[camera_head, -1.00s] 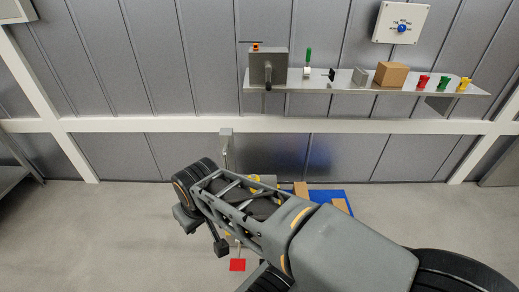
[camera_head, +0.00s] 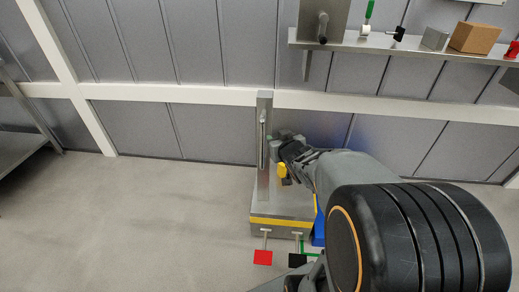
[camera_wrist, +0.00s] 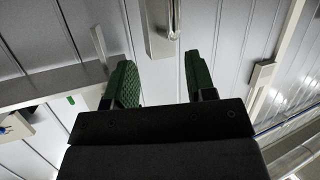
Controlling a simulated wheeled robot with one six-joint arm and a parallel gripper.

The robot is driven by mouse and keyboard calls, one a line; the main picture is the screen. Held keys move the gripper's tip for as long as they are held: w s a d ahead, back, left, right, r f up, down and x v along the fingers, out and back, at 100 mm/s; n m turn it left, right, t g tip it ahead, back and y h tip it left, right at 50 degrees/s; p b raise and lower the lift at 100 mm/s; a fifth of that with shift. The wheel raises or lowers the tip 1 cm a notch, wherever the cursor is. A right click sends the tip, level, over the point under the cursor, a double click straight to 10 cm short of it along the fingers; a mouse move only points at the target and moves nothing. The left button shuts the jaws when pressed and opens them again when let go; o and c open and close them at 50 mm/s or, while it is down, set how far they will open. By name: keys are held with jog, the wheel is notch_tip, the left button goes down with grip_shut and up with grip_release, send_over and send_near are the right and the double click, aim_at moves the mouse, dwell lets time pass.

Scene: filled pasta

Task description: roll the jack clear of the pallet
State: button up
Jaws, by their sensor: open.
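The jack (camera_head: 274,227) stands on the floor near the wall in the head view. It has a steel base with a yellow stripe and an upright grey post (camera_head: 264,120) with a vertical handle bar. A red pedal (camera_head: 263,257) and a dark pedal (camera_head: 297,260) are at its front. A small blue part of what looks like the pallet (camera_head: 318,232) shows to its right; my arm hides the rest. My gripper (camera_head: 281,138) is just right of the post. In the wrist view, its green-padded fingers (camera_wrist: 160,80) are apart with nothing between them; a metal bar (camera_wrist: 174,18) lies beyond their tips.
A wall shelf (camera_head: 400,45) at upper right holds a grey box (camera_head: 325,14), a brown box (camera_head: 474,38) and small items. A steel table (camera_head: 22,145) stands at far left. The floor left of the jack (camera_head: 150,220) is clear.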

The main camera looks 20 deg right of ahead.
notch_tip(320, 180, down, 7)
jog(key=w+d+n+t+y+b, duration=0.1)
jog(key=n+t+y+b, duration=0.1)
jog(key=t+y+b, duration=0.3)
jog(key=w+a+g+h+b, duration=0.1)
jog(key=w+b, duration=0.2)
jog(key=w, duration=1)
jog(key=shift+w+r+h, duration=0.25)
jog(key=shift+w+h, duration=0.05)
jog(key=shift+w, duration=0.1)
grip_shut()
